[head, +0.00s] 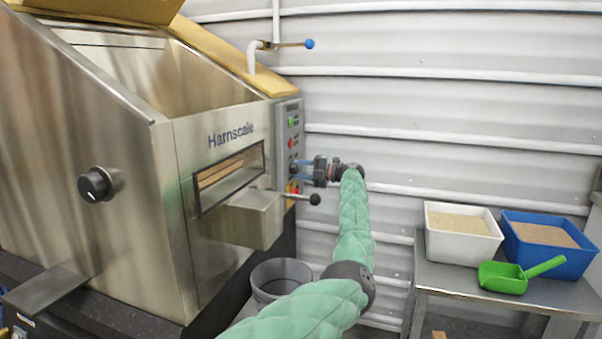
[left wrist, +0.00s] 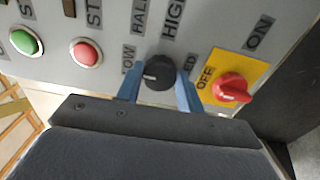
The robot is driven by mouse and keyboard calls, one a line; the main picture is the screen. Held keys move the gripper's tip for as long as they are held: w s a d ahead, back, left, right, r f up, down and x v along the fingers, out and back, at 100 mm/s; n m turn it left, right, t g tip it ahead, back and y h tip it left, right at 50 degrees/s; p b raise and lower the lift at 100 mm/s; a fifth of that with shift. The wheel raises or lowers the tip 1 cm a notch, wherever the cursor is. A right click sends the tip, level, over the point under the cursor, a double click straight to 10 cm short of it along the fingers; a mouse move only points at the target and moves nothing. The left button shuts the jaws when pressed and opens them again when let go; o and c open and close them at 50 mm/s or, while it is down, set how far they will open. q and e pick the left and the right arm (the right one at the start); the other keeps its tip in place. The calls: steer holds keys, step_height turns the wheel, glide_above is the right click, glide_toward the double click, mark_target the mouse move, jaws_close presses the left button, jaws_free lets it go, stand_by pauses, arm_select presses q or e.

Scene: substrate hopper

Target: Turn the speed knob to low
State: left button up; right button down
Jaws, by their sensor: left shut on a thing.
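The speed knob (left wrist: 159,73) is a round black dial on the grey control panel (left wrist: 105,22). In the left wrist view its white mark points left, close to the partly covered LOW label (left wrist: 128,58). The HALF label (left wrist: 140,16) and HIGH label (left wrist: 173,18) stand above it. My left gripper (left wrist: 160,76) has its two blue fingers on either side of the knob and is shut on it. In the head view my left gripper (head: 301,171) reaches the panel's side face from the right; the knob itself cannot be made out there. My right gripper is not in view.
A red switch (left wrist: 233,88) on a yellow plate sits right of the knob. Green (left wrist: 25,42) and red (left wrist: 86,53) buttons lie left. In the head view, a black-knobbed lever (head: 314,199) is just below my gripper. A table (head: 450,272) with tubs stands right.

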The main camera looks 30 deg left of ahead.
arm_select(q)
steer(key=shift+f, duration=0.2)
steer(key=o, duration=1)
steer(key=shift+r, duration=0.1)
steer(key=shift+d, duration=0.1)
steer(key=v, duration=0.7)
steer(key=shift+d+p, duration=0.3)
steer(key=shift+p, duration=0.05)
steer(key=shift+w, duration=0.1)
